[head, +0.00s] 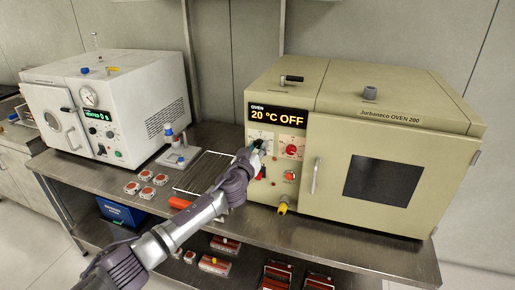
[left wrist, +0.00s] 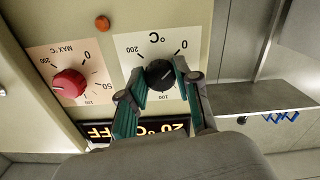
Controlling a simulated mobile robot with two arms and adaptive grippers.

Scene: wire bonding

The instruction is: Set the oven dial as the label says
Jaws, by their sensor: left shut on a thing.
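The beige oven (head: 385,140) stands on the right of the steel bench, with its display (head: 278,116) reading "20 °C OFF". My left gripper (head: 257,147) is at the oven's control panel. In the left wrist view, which shows the panel upside down, my left gripper (left wrist: 163,85) is shut on the black dial (left wrist: 160,73), one finger on each side. The dial's white scale plate (left wrist: 150,44) reads 0, 50, 100 and 200 in °C. The red MAX °C dial (left wrist: 68,83) is beside it, untouched. My right gripper is not in view.
A white vacuum oven (head: 110,110) stands at the left of the bench (head: 345,250). A small stand with a blue-capped bottle (head: 169,132), a rack (head: 203,170) and several small red-and-white parts (head: 146,175) lie between the ovens. The oven door handle (head: 316,175) sticks out right of the panel.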

